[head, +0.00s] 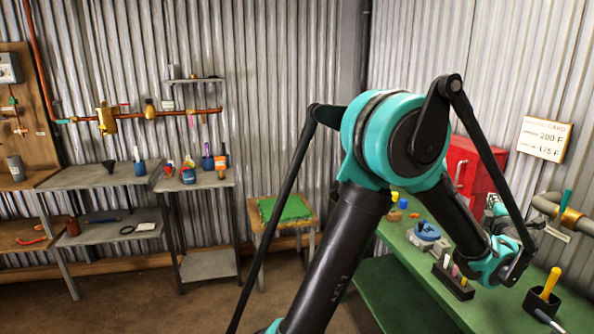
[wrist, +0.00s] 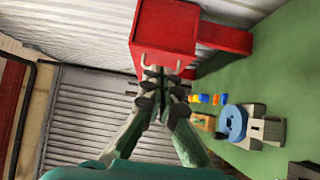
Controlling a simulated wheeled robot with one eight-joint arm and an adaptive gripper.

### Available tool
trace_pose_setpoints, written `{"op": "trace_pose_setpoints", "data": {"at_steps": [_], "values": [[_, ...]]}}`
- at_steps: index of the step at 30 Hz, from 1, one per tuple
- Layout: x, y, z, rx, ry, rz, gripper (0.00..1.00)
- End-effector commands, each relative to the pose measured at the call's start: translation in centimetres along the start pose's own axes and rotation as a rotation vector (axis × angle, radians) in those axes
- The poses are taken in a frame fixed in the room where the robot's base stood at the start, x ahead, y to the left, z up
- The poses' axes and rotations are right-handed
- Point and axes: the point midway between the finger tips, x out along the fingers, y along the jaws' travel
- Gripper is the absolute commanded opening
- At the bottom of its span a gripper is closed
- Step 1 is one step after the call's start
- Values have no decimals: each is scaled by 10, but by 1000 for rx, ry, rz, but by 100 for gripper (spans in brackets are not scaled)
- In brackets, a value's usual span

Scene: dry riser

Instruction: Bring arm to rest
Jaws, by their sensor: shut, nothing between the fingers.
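My arm, teal and black, rises through the middle of the head view and bends down to the right over the green bench (head: 405,290). My gripper (wrist: 163,82) shows in the wrist view with its fingers together and empty. In the head view the gripper (head: 496,205) is small and partly hidden by my own arm links. It is above the bench, in front of the red cabinet (head: 467,165). In the wrist view the fingertips overlap the lower edge of the red cabinet (wrist: 165,28); I cannot tell the gap.
On the bench are a blue and grey device (head: 427,236), a black holder (head: 453,281) and a black cup with a yellow handle (head: 543,300). A pipe (head: 566,213) runs along the right wall. Grey shelves (head: 95,177) and a green-topped stool (head: 285,209) stand left; floor between is clear.

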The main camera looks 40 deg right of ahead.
Motion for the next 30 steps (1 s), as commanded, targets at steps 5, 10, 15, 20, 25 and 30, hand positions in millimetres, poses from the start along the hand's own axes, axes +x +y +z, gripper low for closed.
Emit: {"op": "trace_pose_setpoints", "data": {"at_steps": [5,10,15,20,25,30], "values": [[11,8,-23,27,-3,25,0],[25,19,-54,70,-8,56,0],[40,30,-97,134,-14,89,0],[53,40,-160,237,-22,116,0],[55,42,-240,393,-38,111,0],[41,28,-318,550,-54,55,0]]}}
